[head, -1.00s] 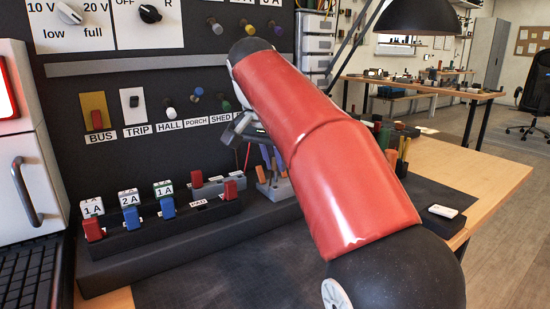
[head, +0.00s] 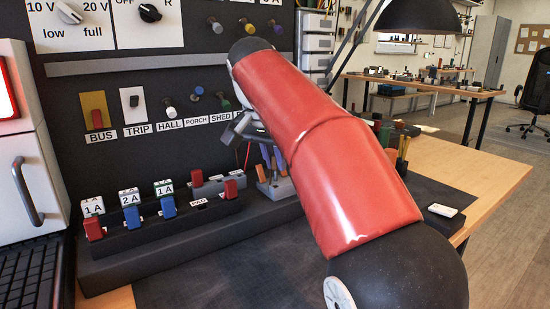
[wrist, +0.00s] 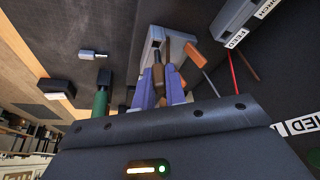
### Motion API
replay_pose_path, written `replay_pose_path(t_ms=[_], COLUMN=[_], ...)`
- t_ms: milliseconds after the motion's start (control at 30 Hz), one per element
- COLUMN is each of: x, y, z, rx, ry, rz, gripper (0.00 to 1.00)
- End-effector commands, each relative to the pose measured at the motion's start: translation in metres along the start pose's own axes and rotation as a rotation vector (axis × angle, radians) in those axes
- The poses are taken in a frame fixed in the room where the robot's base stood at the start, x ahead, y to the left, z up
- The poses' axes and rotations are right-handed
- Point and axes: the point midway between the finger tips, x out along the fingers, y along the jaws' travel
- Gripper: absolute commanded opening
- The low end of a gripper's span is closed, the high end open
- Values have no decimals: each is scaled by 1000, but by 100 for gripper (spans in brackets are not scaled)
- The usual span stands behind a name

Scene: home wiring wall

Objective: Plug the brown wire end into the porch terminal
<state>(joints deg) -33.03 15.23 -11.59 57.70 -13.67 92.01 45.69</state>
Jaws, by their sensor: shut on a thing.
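The porch terminal (head: 196,92) is a small dark blue-grey post on the black panel, above its PORCH label (head: 196,121). It looks free of any wire. My gripper (head: 238,130) is just right of and below it in the head view, mostly hidden behind my red arm. In the wrist view my gripper (wrist: 158,88) is shut on a slim brown piece, which looks like the brown wire end (wrist: 158,74). The gap between this end and the porch terminal cannot be judged, as the terminal cannot be made out in the wrist view.
The hall terminal (head: 169,108) and green shed terminal (head: 225,102) flank the porch one. Below stand a fuse block (head: 150,236) with red and blue fuses and a grey tool rack (head: 282,188). A red wire (wrist: 232,72) hangs near the gripper. The dark mat (head: 240,275) is clear in front.

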Motion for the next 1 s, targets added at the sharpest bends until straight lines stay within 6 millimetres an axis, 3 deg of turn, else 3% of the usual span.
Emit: replay_pose_path(t_ms=[1000], x=[10], y=[0], z=[4], rx=[0], ry=[0], rz=[1], gripper=[0])
